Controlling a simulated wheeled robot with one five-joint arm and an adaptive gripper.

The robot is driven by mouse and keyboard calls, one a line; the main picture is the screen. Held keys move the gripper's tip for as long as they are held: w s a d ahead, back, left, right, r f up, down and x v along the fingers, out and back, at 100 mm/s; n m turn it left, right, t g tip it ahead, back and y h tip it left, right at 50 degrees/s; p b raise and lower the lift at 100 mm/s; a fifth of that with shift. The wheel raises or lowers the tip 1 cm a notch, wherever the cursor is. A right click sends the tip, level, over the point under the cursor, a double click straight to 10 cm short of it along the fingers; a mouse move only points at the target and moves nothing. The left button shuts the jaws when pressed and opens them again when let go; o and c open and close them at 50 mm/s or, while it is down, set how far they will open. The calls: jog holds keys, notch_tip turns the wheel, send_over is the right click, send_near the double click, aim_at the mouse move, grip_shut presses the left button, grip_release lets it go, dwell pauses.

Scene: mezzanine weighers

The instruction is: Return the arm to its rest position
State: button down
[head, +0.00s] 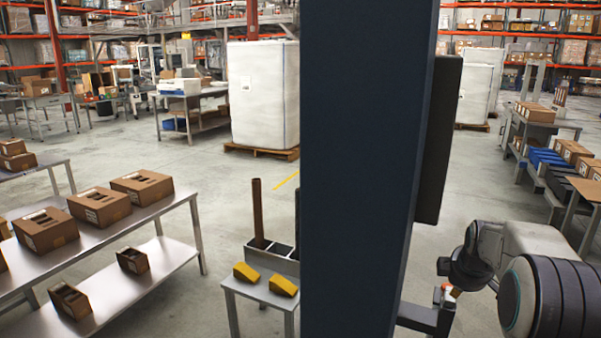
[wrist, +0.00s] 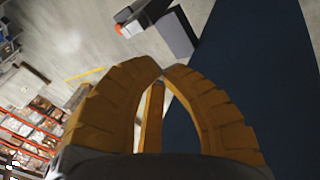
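My gripper (wrist: 162,70) shows in the wrist view with its ribbed yellow fingers. The fingertips come together at the middle, and nothing shows held between them. A slim yellow piece, seemingly a further finger, shows in the gap behind the tips. In the head view my arm (head: 535,270) is at the lower right, bent, beside my dark column (head: 365,170). The gripper itself does not show in the head view. In the wrist view the dark column fills the right side, close behind the fingers.
A metal table (head: 150,212) with several open cartons stands at the left. A small stand (head: 258,293) with two yellow wedges is left of my column. A bench with blue bins (head: 545,158) and cartons is at the right. Wrapped pallets (head: 263,95) stand behind. Open concrete floor lies between.

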jog(key=s+a+r+m+g+y+p, duration=0.1)
jog(key=s+a+r+m+p, duration=0.1)
jog(key=s+a+r+p, duration=0.35)
jog(key=s+a+r+m+p, duration=0.2)
jog(key=s+a+r+m, duration=0.1)
jog(key=s+a+r, duration=0.65)
jog(key=s+a+m+p, duration=0.2)
jog(key=s, duration=0.7)
jog(key=s+a+m+g+y+p, duration=0.1)
jog(key=s+a+m+p, duration=0.1)
jog(key=s, duration=0.8)
jog(key=shift+f+p, duration=0.25)
jog(key=shift+p, duration=0.15)
jog(key=shift+a, duration=0.25)
